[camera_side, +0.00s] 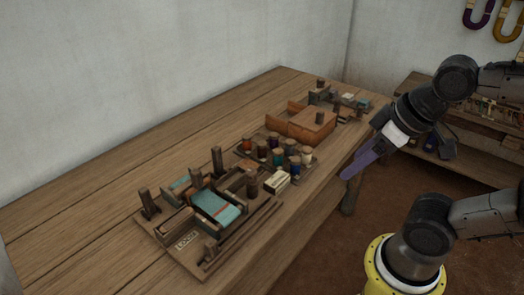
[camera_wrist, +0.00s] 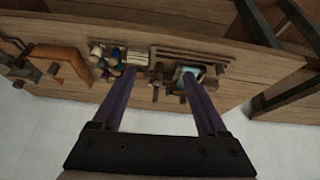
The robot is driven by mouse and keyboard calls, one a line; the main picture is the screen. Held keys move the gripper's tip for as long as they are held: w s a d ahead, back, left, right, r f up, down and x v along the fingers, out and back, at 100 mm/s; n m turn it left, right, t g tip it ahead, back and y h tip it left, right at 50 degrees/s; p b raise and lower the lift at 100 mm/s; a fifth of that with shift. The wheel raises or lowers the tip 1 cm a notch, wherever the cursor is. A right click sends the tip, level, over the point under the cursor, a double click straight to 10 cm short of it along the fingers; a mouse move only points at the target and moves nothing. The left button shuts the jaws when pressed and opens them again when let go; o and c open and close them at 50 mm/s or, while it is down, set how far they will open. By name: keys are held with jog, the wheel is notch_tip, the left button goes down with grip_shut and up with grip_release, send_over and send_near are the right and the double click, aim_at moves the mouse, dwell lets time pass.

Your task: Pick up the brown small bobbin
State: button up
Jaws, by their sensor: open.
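Several small bobbins (camera_side: 279,156) stand close together on a tray on the wooden table, at the middle of the side view. They have red, purple, teal and pale bodies, most with brownish tops. They are too small for me to tell which is the brown one. The same cluster shows small in the wrist view (camera_wrist: 104,68), left of my left finger. My gripper (camera_side: 350,170) has two long purple fingers. It is open and empty, beside the table's right edge and apart from the bobbins. Its spread fingers also show in the wrist view (camera_wrist: 159,82).
A small loom model (camera_side: 216,207) with upright posts and teal cloth sits left of the bobbins. An orange-brown wooden box (camera_side: 312,124) stands behind them. The table (camera_side: 110,170) is bare along its left side. A shelf (camera_side: 410,95) stands at the back right.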

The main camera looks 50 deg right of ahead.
jog(key=w+d+r+n, duration=0.1)
jog(key=w+r+n, duration=0.85)
jog(key=n, duration=0.25)
jog(key=n+g, duration=0.6)
jog(key=n, duration=0.2)
send_over(262, 143)
notch_tip(262, 143, down, 18)
jog(key=r, duration=0.1)
notch_tip(262, 143, down, 7)
jog(key=shift+s+a+f, duration=0.1)
jog(key=shift+s+f, duration=0.05)
jog(key=shift+f, duration=3.05)
grip_shut()
